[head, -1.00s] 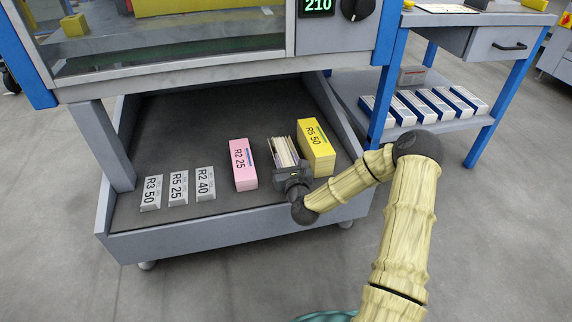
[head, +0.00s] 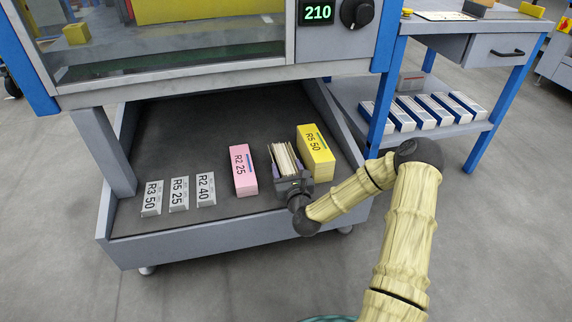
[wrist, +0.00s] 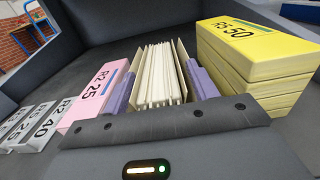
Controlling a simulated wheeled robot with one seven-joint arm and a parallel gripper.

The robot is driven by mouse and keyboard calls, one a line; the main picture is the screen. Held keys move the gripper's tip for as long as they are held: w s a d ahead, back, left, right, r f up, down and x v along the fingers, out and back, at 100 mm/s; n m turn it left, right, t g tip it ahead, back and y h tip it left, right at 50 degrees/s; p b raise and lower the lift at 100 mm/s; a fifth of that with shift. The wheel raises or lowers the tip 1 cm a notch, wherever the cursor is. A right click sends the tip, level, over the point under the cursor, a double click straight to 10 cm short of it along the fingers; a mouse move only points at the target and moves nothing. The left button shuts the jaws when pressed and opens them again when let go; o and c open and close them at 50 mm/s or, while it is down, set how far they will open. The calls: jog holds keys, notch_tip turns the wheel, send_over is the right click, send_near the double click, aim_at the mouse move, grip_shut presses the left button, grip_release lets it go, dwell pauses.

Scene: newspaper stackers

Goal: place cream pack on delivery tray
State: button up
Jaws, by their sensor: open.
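The cream pack (head: 285,158) stands on the dark delivery tray (head: 215,125), between the pink R2 25 pack (head: 243,170) and the yellow R5 50 pack (head: 316,152). In the wrist view the cream pack (wrist: 158,75) shows its sheet edges between cream side covers. My gripper (head: 290,177) is at the pack's near end. In the wrist view its purple fingers (wrist: 160,88) stand open, one on each side of the pack. The pack's underside is hidden, and I cannot tell whether the fingers touch it.
Small grey tags R3 50 (head: 152,198), R5 25 (head: 179,194) and R2 40 (head: 206,189) stand along the tray's left front. The tray's raised front edge (head: 235,235) is close to my gripper. A side table (head: 450,140) holds several blue-and-white packs.

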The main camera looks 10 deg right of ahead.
jog(key=s+p, duration=0.5)
jog(key=s, duration=0.5)
jog(key=shift+s, duration=0.35)
